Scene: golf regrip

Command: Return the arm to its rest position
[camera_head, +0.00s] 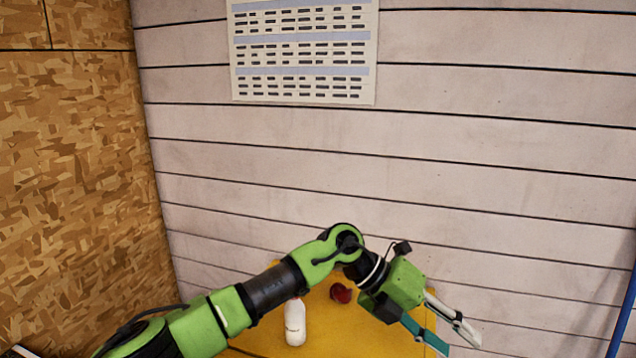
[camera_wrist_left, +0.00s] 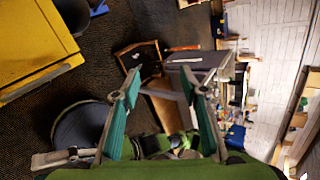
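My left arm comes in from the bottom left in the head view and reaches across the yellow table (camera_head: 352,330). My left gripper (camera_head: 461,346) points down and right past the table's right side. Its two teal-lined fingers are spread apart. In the left wrist view the left gripper (camera_wrist_left: 160,79) is also open, with nothing held between the fingers. My right arm and gripper show in neither view.
A white bottle-like object (camera_head: 295,323) and a small dark red object (camera_head: 341,293) are on the table, close to my arm. A plank wall stands behind, a chipboard wall (camera_head: 70,180) at left. A blue pole (camera_head: 622,315) is at right. The wrist view shows a cluttered floor.

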